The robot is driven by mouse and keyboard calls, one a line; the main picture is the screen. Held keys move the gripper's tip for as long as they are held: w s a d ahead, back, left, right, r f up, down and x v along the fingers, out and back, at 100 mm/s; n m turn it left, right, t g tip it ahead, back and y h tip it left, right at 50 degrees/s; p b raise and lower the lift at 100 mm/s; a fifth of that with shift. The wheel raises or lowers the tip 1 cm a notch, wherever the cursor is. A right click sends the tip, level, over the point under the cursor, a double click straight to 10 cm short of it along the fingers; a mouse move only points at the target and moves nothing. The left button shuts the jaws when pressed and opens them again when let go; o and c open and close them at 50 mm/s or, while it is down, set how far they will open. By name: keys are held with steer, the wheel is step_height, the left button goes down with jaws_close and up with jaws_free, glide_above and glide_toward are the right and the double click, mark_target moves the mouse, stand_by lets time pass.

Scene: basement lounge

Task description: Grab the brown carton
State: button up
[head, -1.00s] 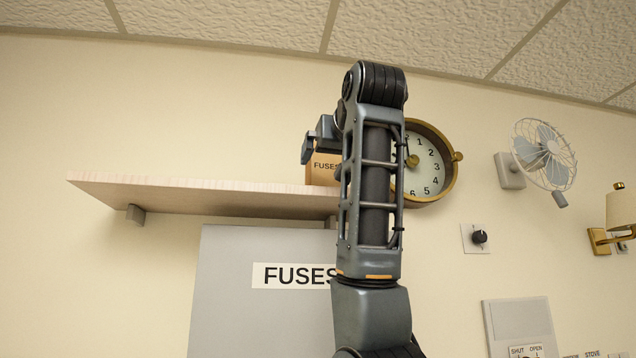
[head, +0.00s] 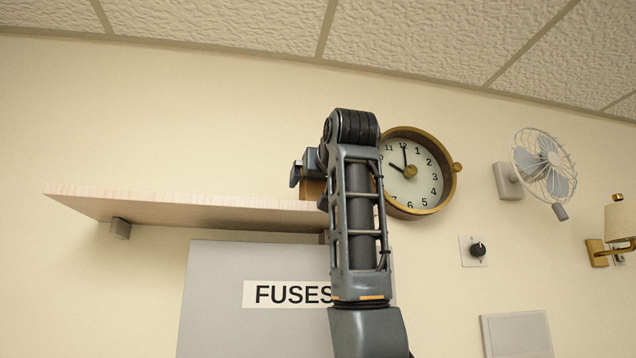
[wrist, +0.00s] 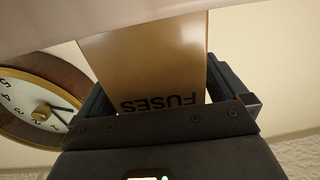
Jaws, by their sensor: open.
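The brown carton (head: 313,190) stands at the right end of the wooden shelf (head: 180,210), mostly hidden by my arm in the head view. In the wrist view the carton (wrist: 145,65) shows upside down, with FUSES printed on its face. My gripper (head: 305,168) is at the carton in the head view. In the wrist view my gripper (wrist: 163,95) is open, with one finger on each side of the carton. I cannot tell whether either finger touches it.
A round brass-rimmed clock (head: 412,172) hangs close to the right of my arm. A grey fuse panel (head: 225,300) is under the shelf. A wall fan (head: 543,168) and a lamp (head: 620,222) are farther right. The shelf's left part is bare.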

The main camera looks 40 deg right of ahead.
steer(key=shift+c, duration=0.5)
steer(key=c, duration=0.9)
steer(key=shift+r, duration=0.1)
steer(key=shift+c, duration=0.2)
